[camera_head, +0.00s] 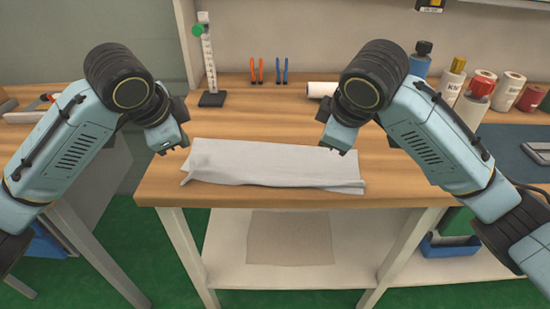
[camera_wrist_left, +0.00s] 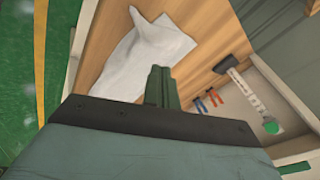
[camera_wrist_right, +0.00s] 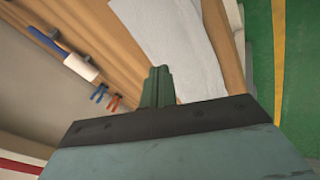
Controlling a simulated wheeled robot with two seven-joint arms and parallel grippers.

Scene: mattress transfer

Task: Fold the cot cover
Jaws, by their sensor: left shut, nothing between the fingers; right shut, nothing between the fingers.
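The cot cover (camera_head: 270,165) is a pale grey-white cloth lying as a long, narrow strip on the wooden table, near its front edge. Its left front corner is rumpled, with a ridge along the front. It also shows in the left wrist view (camera_wrist_left: 148,60) and the right wrist view (camera_wrist_right: 180,45). My left gripper (camera_head: 170,148) is shut and empty just beyond the cover's left end; its closed fingers show in the left wrist view (camera_wrist_left: 160,85). My right gripper (camera_head: 336,147) is shut and empty by the cover's right end, its closed fingers (camera_wrist_right: 158,85) apart from the cloth as far as I can tell.
Behind the cover stand a white measuring post (camera_head: 209,60) on a black base, orange pliers (camera_head: 257,72), blue pliers (camera_head: 281,72) and a white roll (camera_head: 321,89). Bottles and tape rolls (camera_head: 505,90) are at the right. A lower shelf (camera_head: 350,245) sits under the table (camera_head: 410,192).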

